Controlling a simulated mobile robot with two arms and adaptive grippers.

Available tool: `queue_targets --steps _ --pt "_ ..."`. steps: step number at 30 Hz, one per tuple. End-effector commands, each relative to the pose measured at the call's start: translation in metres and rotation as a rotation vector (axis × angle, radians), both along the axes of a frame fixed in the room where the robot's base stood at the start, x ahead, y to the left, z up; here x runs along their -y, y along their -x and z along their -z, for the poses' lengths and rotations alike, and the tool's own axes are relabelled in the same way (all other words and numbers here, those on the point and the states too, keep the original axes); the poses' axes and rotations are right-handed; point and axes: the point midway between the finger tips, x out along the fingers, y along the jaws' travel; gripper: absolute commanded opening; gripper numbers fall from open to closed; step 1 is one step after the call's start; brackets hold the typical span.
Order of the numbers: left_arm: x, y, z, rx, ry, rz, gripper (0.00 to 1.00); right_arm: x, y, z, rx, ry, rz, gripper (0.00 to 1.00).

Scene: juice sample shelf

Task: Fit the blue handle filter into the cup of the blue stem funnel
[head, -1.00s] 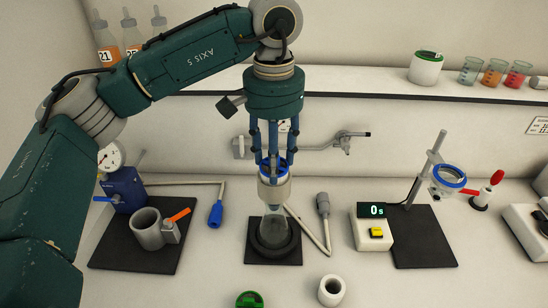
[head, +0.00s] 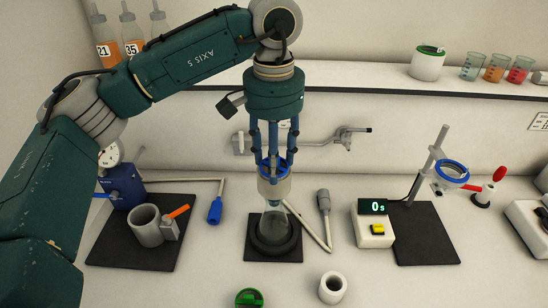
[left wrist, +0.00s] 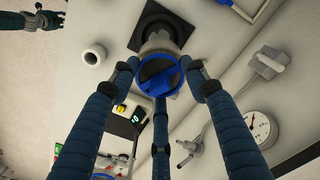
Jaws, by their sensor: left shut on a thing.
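My left gripper (head: 273,160) points straight down, its fingers closed around the blue handle filter (left wrist: 161,76), seen as a blue disc with a raised bar in the left wrist view. The filter is at the mouth of the pale cup of the blue stem funnel (head: 274,188). The fingers hide how deep it sits. The funnel is upright above a clear flask (head: 273,227), and part of its stem shows at the flask's neck. My right gripper (left wrist: 24,22) shows small at the left wrist view's top left; its opening is unclear.
The flask stands in a dark ring on a black mat (head: 252,256). A grey cup with an orange handle (head: 147,226) is at left. A timer (head: 374,230), a small white cup (head: 332,287) and a ring stand (head: 425,170) are at right. A wall arm (head: 325,142) runs behind.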

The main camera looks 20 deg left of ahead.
Motion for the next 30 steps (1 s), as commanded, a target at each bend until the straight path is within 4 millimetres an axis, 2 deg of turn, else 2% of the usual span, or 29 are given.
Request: queue_targets --steps 9,10,12,13,25,30 --pt "0.000 0.001 0.006 -0.005 -0.002 0.000 0.27 0.000 0.000 0.003 0.000 0.000 0.000 0.40" --pt "0.000 0.001 0.007 -0.006 -0.002 0.000 0.51 0.000 0.000 0.003 0.000 0.000 0.000 0.40" --pt "0.000 0.001 0.007 -0.007 -0.003 0.001 0.65 0.000 0.000 0.003 0.000 -0.001 0.000 0.40" --pt "0.000 0.001 0.007 -0.007 -0.003 0.001 0.67 0.000 0.000 0.003 0.000 -0.001 0.000 0.40" --pt "0.000 0.000 0.005 -0.002 -0.001 0.000 0.67 -0.003 0.000 0.003 -0.001 -0.003 0.001 0.40" --pt "0.000 -0.001 -0.011 0.001 -0.002 0.000 0.67 -0.002 0.000 0.003 0.000 -0.002 0.001 0.40"
